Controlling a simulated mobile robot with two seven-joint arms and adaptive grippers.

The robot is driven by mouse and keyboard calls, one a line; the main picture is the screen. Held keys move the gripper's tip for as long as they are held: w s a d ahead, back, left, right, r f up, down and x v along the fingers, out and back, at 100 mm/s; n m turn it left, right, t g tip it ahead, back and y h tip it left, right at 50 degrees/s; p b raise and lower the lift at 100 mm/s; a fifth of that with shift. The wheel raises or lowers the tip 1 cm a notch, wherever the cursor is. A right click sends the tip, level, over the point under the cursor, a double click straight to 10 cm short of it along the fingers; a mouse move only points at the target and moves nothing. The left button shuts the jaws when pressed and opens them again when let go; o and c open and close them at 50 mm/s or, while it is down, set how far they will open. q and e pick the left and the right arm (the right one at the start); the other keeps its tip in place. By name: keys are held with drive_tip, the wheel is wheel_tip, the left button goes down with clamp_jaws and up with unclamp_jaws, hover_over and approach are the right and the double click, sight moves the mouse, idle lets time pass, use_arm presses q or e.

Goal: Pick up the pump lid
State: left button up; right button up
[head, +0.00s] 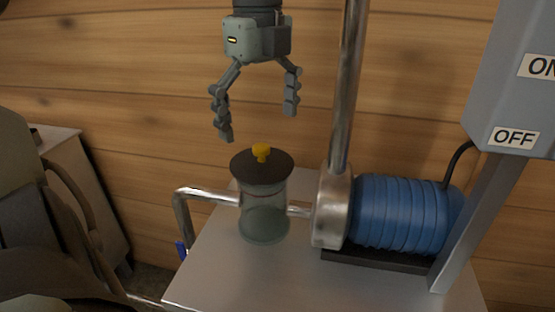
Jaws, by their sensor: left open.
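The pump lid (274,171) is a dark round disc with a yellow knob (261,151) at its middle. It sits on top of a clear cylindrical pump chamber (265,215) on a metal table. My left gripper (259,124) hangs above the lid, pointing down, with its two fingers spread wide and nothing between them. A gap shows between the fingertips and the knob, which appears below and between them. My right gripper is not in view.
A blue ribbed motor (405,214) and a vertical metal pipe (347,90) stand right of the chamber. A bent pipe (183,215) joins its left side. A grey ON/OFF box (515,85) is at upper right. The metal table (225,275) is bare in front. A wooden wall is behind.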

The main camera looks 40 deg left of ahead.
sight(259, 146)
use_arm(q)
drive_tip(key=f, duration=0.5)
drive_tip(key=shift+a+f+p, duration=0.35)
drive_tip(key=shift+f, duration=0.25)
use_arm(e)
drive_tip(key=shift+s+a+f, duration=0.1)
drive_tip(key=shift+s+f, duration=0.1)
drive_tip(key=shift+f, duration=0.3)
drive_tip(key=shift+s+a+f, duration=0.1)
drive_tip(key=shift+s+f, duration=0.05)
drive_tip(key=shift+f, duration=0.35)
use_arm(q)
drive_tip(key=shift+c, duration=0.2)
drive_tip(key=c, duration=1)
drive_tip(key=shift+s+d, duration=0.1)
drive_tip(key=c, duration=0.3)
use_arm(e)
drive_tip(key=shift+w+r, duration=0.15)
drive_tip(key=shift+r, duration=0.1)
